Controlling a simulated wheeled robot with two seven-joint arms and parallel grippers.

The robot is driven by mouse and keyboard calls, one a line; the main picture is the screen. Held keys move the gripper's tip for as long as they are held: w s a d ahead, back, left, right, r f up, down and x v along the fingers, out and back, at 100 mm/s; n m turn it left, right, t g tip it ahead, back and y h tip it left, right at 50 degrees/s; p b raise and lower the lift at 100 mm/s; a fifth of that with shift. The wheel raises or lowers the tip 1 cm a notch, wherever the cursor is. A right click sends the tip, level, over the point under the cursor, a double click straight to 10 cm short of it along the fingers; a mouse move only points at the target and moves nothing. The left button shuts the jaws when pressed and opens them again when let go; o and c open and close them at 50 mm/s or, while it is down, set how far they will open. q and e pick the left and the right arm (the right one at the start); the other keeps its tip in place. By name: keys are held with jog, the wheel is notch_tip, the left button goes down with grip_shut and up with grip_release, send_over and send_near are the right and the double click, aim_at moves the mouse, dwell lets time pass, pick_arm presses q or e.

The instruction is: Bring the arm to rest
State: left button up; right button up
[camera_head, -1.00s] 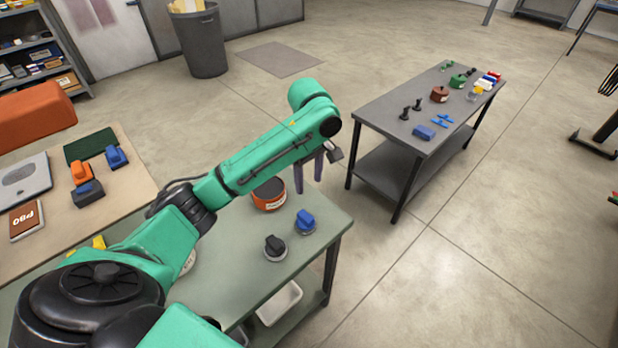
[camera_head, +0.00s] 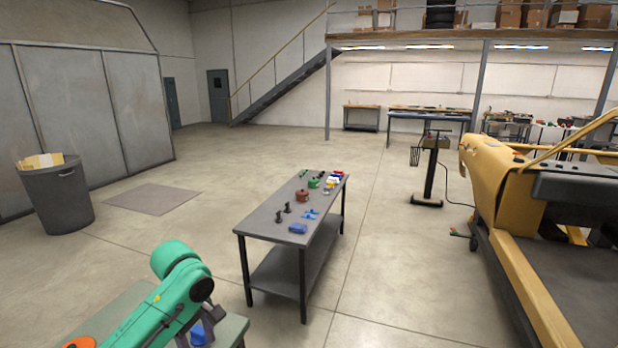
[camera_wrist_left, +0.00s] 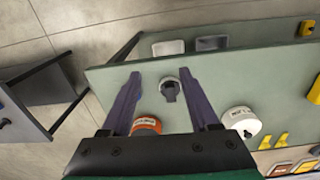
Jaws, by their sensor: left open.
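My left arm (camera_head: 172,300) shows as a green link at the lower left of the head view, over the near workbench. Beyond and between the fingers, a dark-knobbed piece on a pale round base (camera_wrist_left: 170,89) stands on the grey-green bench top (camera_wrist_left: 275,60). My right arm and gripper are in no view.
An orange tin (camera_wrist_left: 146,126) and a white tin (camera_wrist_left: 242,120) stand near the fingers. A grey table (camera_head: 262,226) with small parts stands ahead. A bin (camera_head: 56,195) is at left, a yellow machine (camera_head: 490,170) at right.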

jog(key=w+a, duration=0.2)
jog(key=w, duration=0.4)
pick_arm(q)
jog(key=s+d+f+m+t+h, duration=0.1)
jog(key=s+d+f+m, duration=0.1)
jog(key=d+f+m, duration=0.15)
jog(key=s+d+f+m+h, duration=0.1)
jog(key=s+d+f+m, duration=0.1)
jog(key=f+m, duration=0.3)
jog(key=s+a+f+m+t+y, duration=0.1)
jog(key=s+a+f+m, duration=0.1)
jog(key=s+a+m, duration=0.3)
jog(key=s+a+f+m+t+y, duration=0.1)
jog(key=s+a+f+m, duration=0.1)
jog(key=s, duration=0.6)
notch_tip(320, 180, down, 26)
jog(key=s+g+b, duration=0.1)
jog(key=s+b, duration=0.1)
jog(key=s+a+f+g+b, duration=0.1)
jog(key=s+a+f+b, duration=0.1)
jog(key=s+f, duration=1.2)
jog(key=shift+s+a+f, duration=0.25)
jog(key=shift+s+f, duration=0.15)
jog(key=shift+s, duration=0.7)
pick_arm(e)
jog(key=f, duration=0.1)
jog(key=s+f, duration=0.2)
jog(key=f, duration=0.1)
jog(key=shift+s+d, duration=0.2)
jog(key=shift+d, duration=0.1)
